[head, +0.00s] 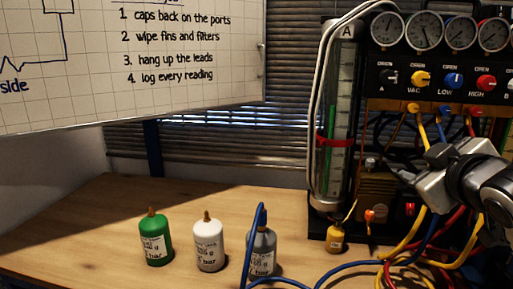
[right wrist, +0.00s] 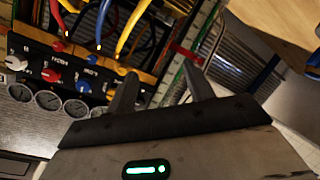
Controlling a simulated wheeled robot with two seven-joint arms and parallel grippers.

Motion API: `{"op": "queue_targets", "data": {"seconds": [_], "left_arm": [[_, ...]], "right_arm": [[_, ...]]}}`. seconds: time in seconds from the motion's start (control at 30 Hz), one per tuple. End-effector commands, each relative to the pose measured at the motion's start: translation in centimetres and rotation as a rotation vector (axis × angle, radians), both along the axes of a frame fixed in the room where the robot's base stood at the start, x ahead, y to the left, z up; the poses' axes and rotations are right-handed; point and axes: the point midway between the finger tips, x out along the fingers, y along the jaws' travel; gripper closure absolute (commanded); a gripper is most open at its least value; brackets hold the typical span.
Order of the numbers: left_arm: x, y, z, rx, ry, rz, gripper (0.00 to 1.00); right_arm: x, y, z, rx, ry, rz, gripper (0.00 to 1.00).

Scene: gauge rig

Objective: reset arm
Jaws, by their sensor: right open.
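My right gripper (head: 397,178) is at the right of the head view, in front of the gauge rig (head: 380,90). In the right wrist view its two dark fingers (right wrist: 160,92) stand apart with nothing between them. The rig's hoses and the clear cylinder lie beyond the fingers. My left gripper does not show in the head view.
Green (head: 155,238), white (head: 208,244) and grey (head: 262,252) bottles stand on the wooden table (head: 100,215); a blue hose runs at the grey one. A small yellow bottle (head: 336,238) stands by the rig. Yellow, red and blue hoses (head: 425,230) hang below my right gripper. A whiteboard (head: 200,85) is behind.

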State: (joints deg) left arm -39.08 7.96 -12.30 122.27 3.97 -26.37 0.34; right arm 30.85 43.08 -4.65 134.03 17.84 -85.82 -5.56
Motion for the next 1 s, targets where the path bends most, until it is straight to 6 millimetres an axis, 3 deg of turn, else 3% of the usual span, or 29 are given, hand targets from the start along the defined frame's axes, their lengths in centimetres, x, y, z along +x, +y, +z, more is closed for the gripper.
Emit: {"op": "queue_targets", "data": {"seconds": [0.03, 0.2, 0.3, 0.4, 0.6, 0.8, 1.0], "left_arm": [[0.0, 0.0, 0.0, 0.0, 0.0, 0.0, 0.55], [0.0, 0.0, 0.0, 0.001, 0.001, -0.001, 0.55], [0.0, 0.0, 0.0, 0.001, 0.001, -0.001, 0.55], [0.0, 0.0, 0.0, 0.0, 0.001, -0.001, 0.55], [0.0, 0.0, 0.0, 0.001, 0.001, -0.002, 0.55], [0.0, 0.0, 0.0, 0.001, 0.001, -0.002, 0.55], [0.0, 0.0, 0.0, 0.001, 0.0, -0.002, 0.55]], "right_arm": [[-0.3, 1.3, -4.5, 0.044, 0.087, 0.014, 0.48], [-3.9, 4.6, -16.6, 0.179, 0.331, 0.008, 0.48], [-7.6, 6.4, -22.8, 0.262, 0.475, -0.017, 0.48], [-11.6, 7.9, -27.4, 0.331, 0.602, -0.054, 0.48], [-18.9, 10.0, -33.1, 0.436, 0.795, -0.136, 0.48], [-25.6, 11.6, -36.4, 0.517, 0.953, -0.23, 0.48], [-21.9, 13.4, -38.1, 0.567, 0.773, -0.106, 0.48]]}}
